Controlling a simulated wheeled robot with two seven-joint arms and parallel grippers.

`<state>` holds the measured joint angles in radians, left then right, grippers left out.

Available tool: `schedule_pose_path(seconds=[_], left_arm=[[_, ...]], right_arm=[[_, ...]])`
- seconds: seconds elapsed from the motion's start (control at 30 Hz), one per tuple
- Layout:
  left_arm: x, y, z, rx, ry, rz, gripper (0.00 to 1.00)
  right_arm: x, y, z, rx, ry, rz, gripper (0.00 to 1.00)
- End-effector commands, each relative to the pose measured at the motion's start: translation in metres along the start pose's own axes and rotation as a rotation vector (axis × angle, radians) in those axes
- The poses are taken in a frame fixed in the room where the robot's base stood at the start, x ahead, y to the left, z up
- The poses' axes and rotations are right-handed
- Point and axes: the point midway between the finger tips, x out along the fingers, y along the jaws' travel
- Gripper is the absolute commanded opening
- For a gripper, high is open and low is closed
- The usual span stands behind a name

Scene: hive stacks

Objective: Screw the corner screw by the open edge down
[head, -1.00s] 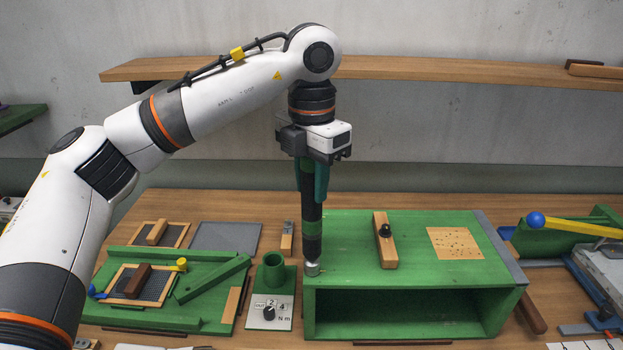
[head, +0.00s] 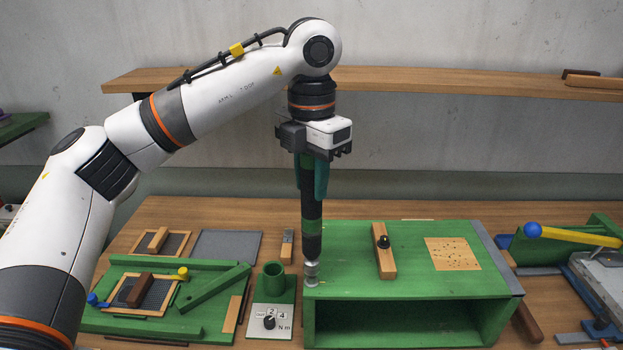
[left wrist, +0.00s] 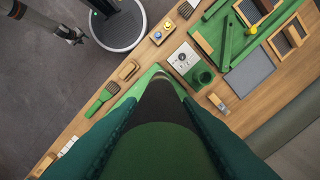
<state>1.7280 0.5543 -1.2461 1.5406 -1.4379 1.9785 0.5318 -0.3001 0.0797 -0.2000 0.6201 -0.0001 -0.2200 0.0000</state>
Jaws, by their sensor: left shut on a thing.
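The green box (head: 345,262) stands on the bench with its open side facing me. A silver screw head (head: 311,283) shows at its front-left corner, by the open edge. My left gripper (head: 314,182) is shut on an upright black driver with a green band (head: 312,228). The driver's silver end is right above the screw; whether they touch I cannot tell. In the left wrist view the teal fingers and the driver (left wrist: 160,140) hide the screw. My right gripper (left wrist: 72,34) shows small at the upper left there, its fingers unclear.
A wooden block with a black knob (head: 384,250) lies on the box top. A green board with frames (head: 150,300) is farther left. A shelf (head: 450,82) runs along the wall.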

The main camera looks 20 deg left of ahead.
Motion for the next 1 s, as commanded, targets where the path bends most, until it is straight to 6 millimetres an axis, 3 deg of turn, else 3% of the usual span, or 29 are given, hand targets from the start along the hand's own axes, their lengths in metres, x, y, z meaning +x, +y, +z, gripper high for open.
schedule_pose_path(seconds=[0.5,1.0], left_arm=[[-0.037,0.0,0.0,0.0,0.002,0.0,0.0],[-0.037,0.0,0.0,0.0,0.002,0.0,0.0]], right_arm=[[-0.026,-0.001,0.002,0.0,0.0,0.0,0.47],[-0.025,-0.001,0.003,0.0,0.0,0.0,0.47]])
